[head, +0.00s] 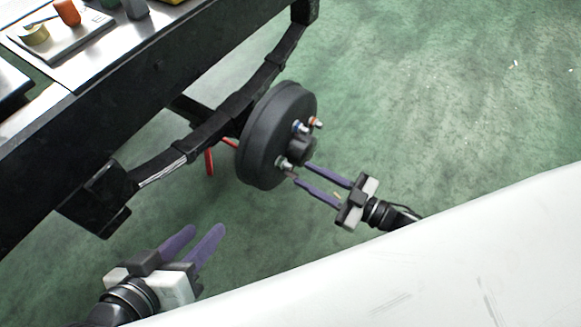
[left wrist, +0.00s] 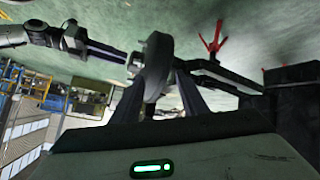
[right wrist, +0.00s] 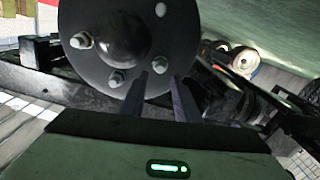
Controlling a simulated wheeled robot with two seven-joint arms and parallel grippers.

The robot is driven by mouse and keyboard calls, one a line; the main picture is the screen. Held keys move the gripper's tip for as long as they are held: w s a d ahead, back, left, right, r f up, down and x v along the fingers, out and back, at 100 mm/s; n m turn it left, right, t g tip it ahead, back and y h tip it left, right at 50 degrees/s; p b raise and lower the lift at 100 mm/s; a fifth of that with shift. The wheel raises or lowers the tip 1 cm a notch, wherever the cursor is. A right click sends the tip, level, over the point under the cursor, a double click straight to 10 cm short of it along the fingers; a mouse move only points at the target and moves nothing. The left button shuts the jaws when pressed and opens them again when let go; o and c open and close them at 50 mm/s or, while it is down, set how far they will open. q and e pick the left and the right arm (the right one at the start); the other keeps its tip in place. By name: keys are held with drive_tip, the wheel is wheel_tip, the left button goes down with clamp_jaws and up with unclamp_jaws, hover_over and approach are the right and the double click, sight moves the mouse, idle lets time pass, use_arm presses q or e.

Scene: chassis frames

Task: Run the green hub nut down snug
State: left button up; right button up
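The dark round hub (head: 262,135) carries several studs with nuts on its face. The nut at the lower left of the face (head: 282,162) looks pale, perhaps greenish; its colour is hard to tell. My right gripper (head: 303,172) is open and empty, its purple fingers pointing at the hub close to that nut. In the right wrist view one nut (right wrist: 160,65) appears between and just beyond the fingertips; I cannot tell whether they touch it. My left gripper (head: 207,230) is open and empty, low at the left, well away from the hub.
A blue-marked nut (head: 299,127) and an orange-marked nut (head: 316,122) sit higher on the hub. The black chassis rail (head: 120,95) and leaf spring (head: 225,118) lie behind. A red stand (head: 209,162) is below. A tray (head: 65,42) holds small items. The green floor is open at right.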

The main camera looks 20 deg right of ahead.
sight(284, 163)
use_arm(q)
drive_tip(key=shift+d+r+t+h+b, duration=0.3)
drive_tip(key=shift+d+r+h+b, duration=0.1)
drive_tip(key=shift+r+b, duration=0.25)
use_arm(e)
drive_tip(key=x, duration=0.6)
clamp_jaws()
